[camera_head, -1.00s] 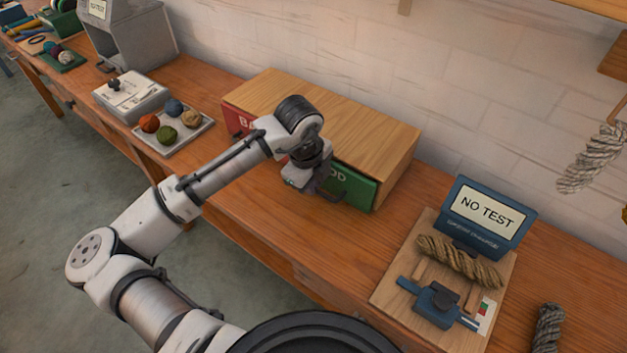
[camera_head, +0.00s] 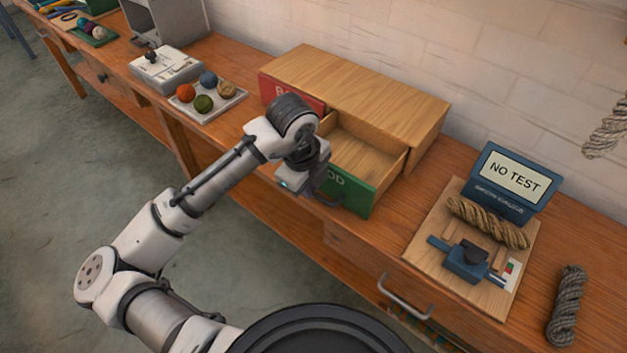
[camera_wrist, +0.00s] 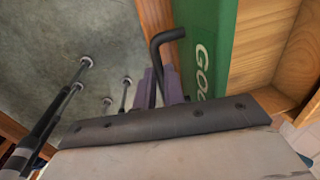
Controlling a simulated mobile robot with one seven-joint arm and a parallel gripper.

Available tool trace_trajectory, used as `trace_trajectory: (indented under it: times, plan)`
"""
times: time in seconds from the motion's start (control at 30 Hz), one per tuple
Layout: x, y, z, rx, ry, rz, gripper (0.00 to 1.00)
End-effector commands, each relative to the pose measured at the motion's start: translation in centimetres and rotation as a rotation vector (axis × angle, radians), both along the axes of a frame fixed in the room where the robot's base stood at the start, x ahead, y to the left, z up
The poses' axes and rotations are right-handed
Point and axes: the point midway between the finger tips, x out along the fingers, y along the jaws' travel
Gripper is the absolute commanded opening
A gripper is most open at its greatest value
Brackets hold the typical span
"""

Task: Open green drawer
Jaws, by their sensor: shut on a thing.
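The green drawer (camera_head: 349,193) is pulled well out of the wooden box (camera_head: 365,84), and its bare wooden inside shows empty in the head view. Its green front, with white lettering, also shows in the wrist view (camera_wrist: 205,45). A dark bent handle (camera_wrist: 163,38) stands off that front. My gripper (camera_wrist: 165,85) is at the handle, with its purple-grey fingers shut on it. In the head view my gripper (camera_head: 325,192) is in front of the drawer, partly hidden by my wrist. The red drawer (camera_head: 285,95) beside it is closed and partly covered by my arm.
A tray (camera_head: 236,98) with several wool balls lies left of the box. A test stand with a blue sign (camera_head: 504,184) and a rope skein (camera_head: 487,222) stands at right. A grey skein (camera_head: 566,305) lies farther right. The bench's front edge is close below the drawer.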

Motion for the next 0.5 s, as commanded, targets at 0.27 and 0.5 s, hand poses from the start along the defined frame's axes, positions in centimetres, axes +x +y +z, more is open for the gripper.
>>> trace_trajectory:
  times: [0.27,0.5]
  plan:
    - [-0.06,0.13,0.15,-0.001,-0.003,0.001,0.00]
    - [-0.06,0.11,0.12,0.000,-0.003,0.001,0.31]
